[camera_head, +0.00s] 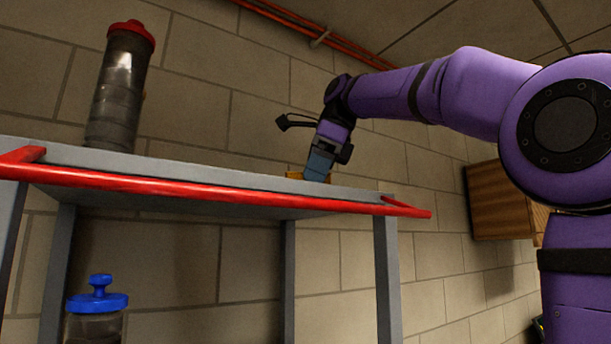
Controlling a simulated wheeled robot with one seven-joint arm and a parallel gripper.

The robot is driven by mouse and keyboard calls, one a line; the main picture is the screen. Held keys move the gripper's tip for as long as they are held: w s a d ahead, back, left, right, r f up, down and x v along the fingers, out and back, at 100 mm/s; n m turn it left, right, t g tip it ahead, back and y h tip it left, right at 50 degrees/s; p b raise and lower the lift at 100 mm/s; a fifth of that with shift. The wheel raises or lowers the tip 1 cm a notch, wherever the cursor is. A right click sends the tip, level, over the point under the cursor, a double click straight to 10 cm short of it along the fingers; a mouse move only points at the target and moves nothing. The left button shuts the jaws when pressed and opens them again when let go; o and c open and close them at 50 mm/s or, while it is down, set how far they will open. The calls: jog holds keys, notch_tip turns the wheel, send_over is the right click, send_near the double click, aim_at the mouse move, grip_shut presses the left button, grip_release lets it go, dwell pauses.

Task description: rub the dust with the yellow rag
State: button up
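My gripper (318,172) is at the end of my purple arm and points down at the top of a grey shelf (215,178), near its right end. A small patch of yellow (294,175) shows low beside the fingers; it may be the yellow rag, but the shelf edge hides most of it. The camera looks up from below the top surface, so I cannot see whether the fingers are closed on it. No dust is visible from here.
A red rail (200,190) runs along the shelf's front edge. A tall dark bottle with a red cap (122,90) stands on the left of the top. A blue-lidded jar (97,305) is below. A wooden box (497,205) is on the wall at right.

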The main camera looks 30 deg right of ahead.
jog(key=shift+d+f, duration=0.1)
jog(key=shift+d, duration=1.85)
jog(key=shift+w, duration=0.95)
jog(key=shift+a+r, duration=0.2)
jog(key=shift+a, duration=1.4)
jog(key=shift+a+f, duration=0.15)
jog(key=shift+a, duration=2.15)
jog(key=shift+a+f, duration=0.1)
jog(key=shift+a, duration=2.15)
jog(key=shift+w, duration=0.9)
jog(key=shift+d+r, duration=0.2)
jog(key=shift+d, duration=1.35)
jog(key=shift+d+f, duration=0.15)
jog(key=shift+d, duration=1.5)
jog(key=shift+d, duration=1.55)
jog(key=shift+d+f, duration=0.1)
jog(key=shift+d, duration=1.3)
